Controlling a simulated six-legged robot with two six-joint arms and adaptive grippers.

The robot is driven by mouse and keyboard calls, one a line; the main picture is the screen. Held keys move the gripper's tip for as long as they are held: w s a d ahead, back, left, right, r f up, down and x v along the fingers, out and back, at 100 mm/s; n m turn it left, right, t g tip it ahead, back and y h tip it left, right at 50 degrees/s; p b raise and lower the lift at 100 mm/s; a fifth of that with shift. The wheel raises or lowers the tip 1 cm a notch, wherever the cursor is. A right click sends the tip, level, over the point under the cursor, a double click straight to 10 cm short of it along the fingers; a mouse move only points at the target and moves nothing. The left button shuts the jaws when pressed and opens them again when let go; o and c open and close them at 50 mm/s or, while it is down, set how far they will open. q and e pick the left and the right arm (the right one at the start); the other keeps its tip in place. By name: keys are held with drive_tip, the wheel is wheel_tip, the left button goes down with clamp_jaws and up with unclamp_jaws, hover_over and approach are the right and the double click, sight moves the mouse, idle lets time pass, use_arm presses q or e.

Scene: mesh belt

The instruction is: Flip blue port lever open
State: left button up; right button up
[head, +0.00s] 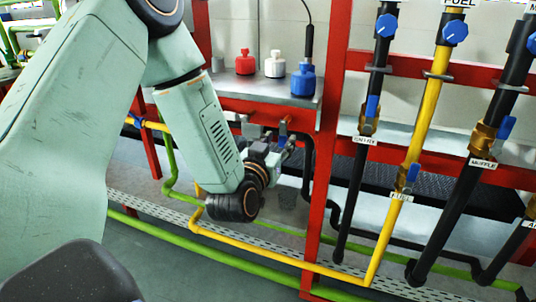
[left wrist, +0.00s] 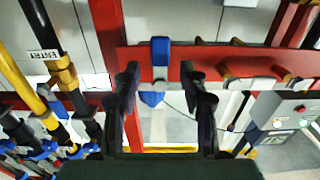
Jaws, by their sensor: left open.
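A blue lever (left wrist: 160,50) stands upright on the red rail in the left wrist view. A second blue part (left wrist: 152,98) hangs just below it. In the head view a small bit of blue (head: 283,128) shows on the red rail, mostly hidden behind my gripper. My left gripper (head: 280,152) is at that rail. In the left wrist view its two dark fingers (left wrist: 160,76) are open, one on each side of the blue lever, with visible gaps. I cannot tell how far the lever is in depth. My right gripper is not in view.
A shelf (head: 265,84) above holds red (head: 245,62), white (head: 275,64) and blue (head: 303,80) bottles. A red post (head: 325,150) stands just right of my gripper. Labelled pipes with blue handles, such as the yellow fuel pipe (head: 420,110), stand farther right.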

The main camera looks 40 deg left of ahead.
use_arm(q)
drive_tip(key=v, duration=0.8)
drive_tip(key=shift+d, duration=0.1)
drive_tip(key=s+d+f+g+h, duration=0.1)
drive_tip(key=s+d+f+g, duration=0.15)
drive_tip(key=f, duration=0.45)
drive_tip(key=s+d+f+g+h, duration=0.2)
drive_tip(key=s+f+g, duration=0.15)
drive_tip(key=f, duration=0.25)
drive_tip(key=s+d+f+g+h, duration=0.1)
drive_tip(key=s+d+f+g, duration=0.15)
drive_tip(key=f, duration=0.45)
drive_tip(key=s+d+f+m+g, duration=0.1)
drive_tip(key=s+f+g, duration=0.3)
drive_tip(key=s, duration=0.6)
drive_tip(key=s+d+f+m+g, duration=0.1)
drive_tip(key=s+f+g, duration=0.4)
drive_tip(key=s+f, duration=0.4)
drive_tip(key=shift+s, duration=0.85)
